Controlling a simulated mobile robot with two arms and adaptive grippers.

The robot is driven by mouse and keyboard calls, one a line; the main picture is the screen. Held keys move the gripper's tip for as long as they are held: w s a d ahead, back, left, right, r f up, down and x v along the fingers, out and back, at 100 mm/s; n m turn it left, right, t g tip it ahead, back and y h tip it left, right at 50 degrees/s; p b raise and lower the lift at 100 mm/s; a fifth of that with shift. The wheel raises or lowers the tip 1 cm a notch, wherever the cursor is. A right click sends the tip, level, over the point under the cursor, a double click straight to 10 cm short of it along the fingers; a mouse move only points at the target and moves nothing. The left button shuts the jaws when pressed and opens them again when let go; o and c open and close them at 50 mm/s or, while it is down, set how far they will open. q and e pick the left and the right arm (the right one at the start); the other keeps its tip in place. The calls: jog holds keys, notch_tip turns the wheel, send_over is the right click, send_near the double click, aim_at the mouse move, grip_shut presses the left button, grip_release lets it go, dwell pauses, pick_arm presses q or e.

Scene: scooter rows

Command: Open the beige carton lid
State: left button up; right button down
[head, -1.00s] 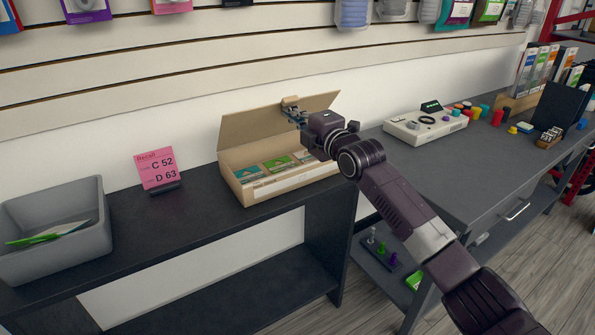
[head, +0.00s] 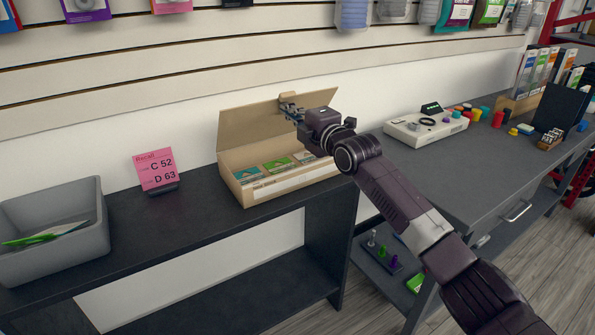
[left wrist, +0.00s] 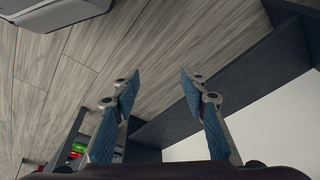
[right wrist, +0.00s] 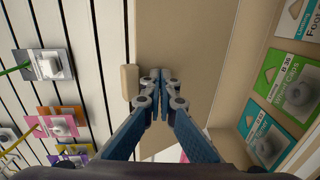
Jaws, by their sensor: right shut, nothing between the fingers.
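The beige carton (head: 290,187) stands on the dark shelf unit with its lid (head: 252,126) raised and leaning back toward the wall. Several small packets (head: 278,165) show inside it, and also in the right wrist view (right wrist: 290,90). My right gripper (head: 289,106) is at the inner face of the lid near its upper edge. In the right wrist view its fingertips (right wrist: 160,76) are together with nothing between them, beside the lid's tab (right wrist: 130,81). I cannot tell whether they touch the lid. My left gripper (left wrist: 158,78) is open and empty above the floor.
A grey bin (head: 95,232) with packets in it and a pink sign (head: 156,170) stand left of the carton on the dark shelf (head: 130,218). A workbench (head: 455,165) with a white device (head: 410,130) is to the right. Slatted wall behind.

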aim_at(279, 119)
pick_arm(q)
jog(key=shift+w+b+v, duration=0.3)
jog(key=shift+b+v, duration=1.2)
jog(key=shift+v, duration=2.65)
pick_arm(e)
jog(key=shift+x, duration=1.25)
jog(key=shift+w+a+b, duration=0.25)
jog(key=shift+a+b, duration=0.05)
jog(key=shift+b, duration=0.15)
jog(key=shift+w+a+b, duration=0.25)
jog(key=shift+b, duration=0.2)
jog(key=shift+w+a+b, duration=0.1)
jog(key=shift+w+b, duration=0.2)
jog(key=shift+b, duration=0.2)
pick_arm(q)
jog(key=w+d+r+t+h, duration=0.1)
jog(key=w+d+r+t, duration=0.2)
jog(key=w, duration=0.8)
jog(key=shift+t+b, duration=0.35)
jog(key=shift+t, duration=0.95)
pick_arm(e)
jog(key=shift+w+r, duration=0.25)
pick_arm(q)
jog(key=shift+d, duration=0.1)
